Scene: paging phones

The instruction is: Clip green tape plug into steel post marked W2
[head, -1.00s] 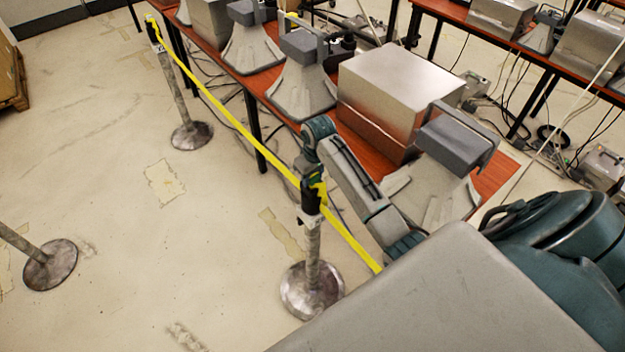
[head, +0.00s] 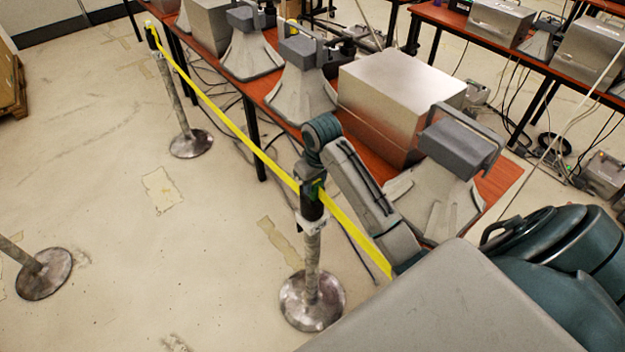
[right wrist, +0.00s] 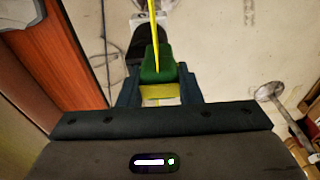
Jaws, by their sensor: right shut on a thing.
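My right gripper (head: 312,187) is at the black head (head: 311,207) of the nearest steel post (head: 313,258). In the right wrist view the gripper (right wrist: 158,88) is shut on the green tape plug (right wrist: 156,70), with yellow tape (right wrist: 153,14) running beyond it. The plug is a small green patch in the head view (head: 318,186). The post's black head (right wrist: 149,40) lies just beyond the plug in the wrist view. I cannot tell whether the plug sits in the head. The white label (head: 312,226) below the head is unreadable. My left gripper is out of view.
Yellow tape (head: 230,125) spans from a far post (head: 176,95) to the near one and continues lower right. A red-brown table (head: 345,128) with phones and a metal box (head: 400,90) stands close on the right. Open floor lies left, with another post base (head: 44,274).

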